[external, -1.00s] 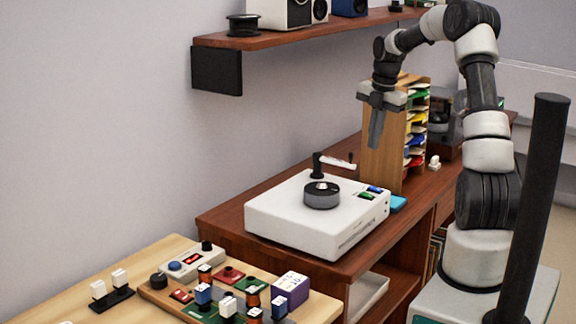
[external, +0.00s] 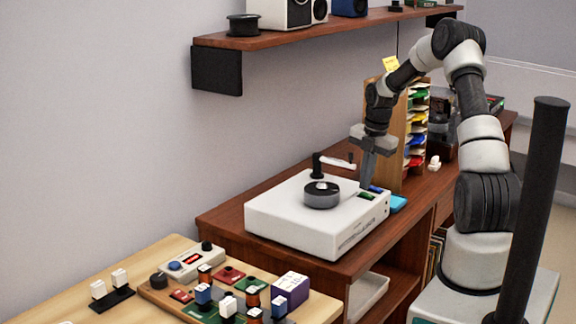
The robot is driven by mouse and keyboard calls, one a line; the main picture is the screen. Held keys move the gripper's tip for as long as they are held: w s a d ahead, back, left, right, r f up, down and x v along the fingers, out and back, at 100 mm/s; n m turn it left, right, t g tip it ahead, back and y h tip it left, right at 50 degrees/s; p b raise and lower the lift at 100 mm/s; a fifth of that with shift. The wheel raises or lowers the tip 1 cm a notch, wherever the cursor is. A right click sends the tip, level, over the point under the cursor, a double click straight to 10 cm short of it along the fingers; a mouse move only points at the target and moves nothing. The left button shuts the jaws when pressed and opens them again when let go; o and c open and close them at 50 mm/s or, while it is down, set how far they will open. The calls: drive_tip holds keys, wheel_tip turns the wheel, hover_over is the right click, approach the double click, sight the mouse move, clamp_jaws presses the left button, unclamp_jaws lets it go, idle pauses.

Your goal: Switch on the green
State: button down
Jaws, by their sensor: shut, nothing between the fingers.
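A white box-shaped device (external: 290,225) with a dark round knob or disc (external: 321,195) on top stands on the brown cabinet. A green switch (external: 366,197) sits at the right end of its top, with a blue switch (external: 376,189) just behind it. My gripper (external: 365,186) points down with its fingers shut and empty. Its tips are right by the two switches, just behind the green one in the picture. I cannot tell whether they touch the device.
A small dark arm with a white end (external: 335,162) stands up at the device's back. A wooden rack (external: 391,150) with coloured slots is behind my gripper. A light blue block (external: 398,203) lies beside the device. Electronic parts crowd the front wooden table (external: 150,258).

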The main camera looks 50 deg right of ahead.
drive_tip(key=shift+f, duration=0.55)
drive_tip(key=shift+w, duration=0.1)
